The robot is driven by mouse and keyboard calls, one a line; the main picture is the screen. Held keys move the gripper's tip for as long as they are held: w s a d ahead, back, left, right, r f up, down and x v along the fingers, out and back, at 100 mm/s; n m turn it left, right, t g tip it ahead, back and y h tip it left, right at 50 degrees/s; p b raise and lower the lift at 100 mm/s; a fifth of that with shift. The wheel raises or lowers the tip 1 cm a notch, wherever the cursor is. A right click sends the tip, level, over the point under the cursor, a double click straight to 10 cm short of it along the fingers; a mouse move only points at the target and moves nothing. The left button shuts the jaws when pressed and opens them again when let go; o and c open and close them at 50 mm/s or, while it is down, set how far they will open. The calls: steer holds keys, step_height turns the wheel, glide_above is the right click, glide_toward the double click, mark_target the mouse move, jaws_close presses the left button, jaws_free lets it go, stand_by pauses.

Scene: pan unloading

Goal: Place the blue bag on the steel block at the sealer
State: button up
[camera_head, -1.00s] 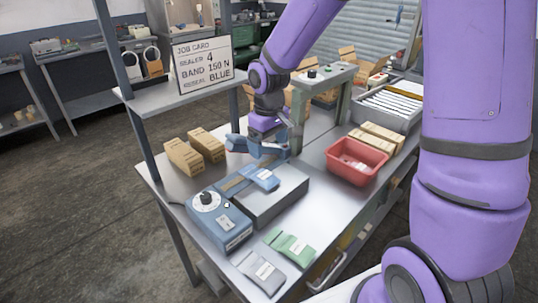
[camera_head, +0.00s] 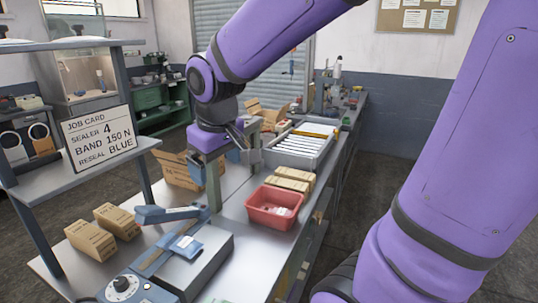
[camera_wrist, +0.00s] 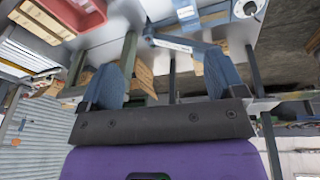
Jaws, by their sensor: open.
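The blue bag (camera_head: 187,245), with a pale label, lies flat on the steel block (camera_head: 205,268) beside the blue sealer (camera_head: 123,288) with its dial. In the wrist view the bag (camera_wrist: 186,12) shows at the top edge, partly cut off. The sealer's raised bar (camera_head: 168,213) is behind the bag; it crosses the wrist view (camera_wrist: 178,43) too. My gripper (camera_wrist: 168,68) is open and empty, its two blue fingers wide apart. In the head view it is beyond the block, raised above the bench and clear of the bag.
A red bin (camera_head: 275,208), tan cartons (camera_head: 293,179) and a tray of white strips (camera_head: 300,145) stand right of my gripper. Two cartons (camera_head: 91,240) stand left of the sealer. A green-grey post (camera_head: 213,180) stands near my gripper.

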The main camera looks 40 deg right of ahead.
steer(key=s+d+r+m+t, duration=0.1)
steer(key=s+r, duration=0.1)
steer(key=s, duration=0.4)
steer(key=s+d+r+m+t, duration=0.1)
steer(key=s+r, duration=0.2)
steer(key=s, duration=0.3)
steer(key=shift+s+d+y, duration=0.25)
steer(key=shift+s+y, duration=0.05)
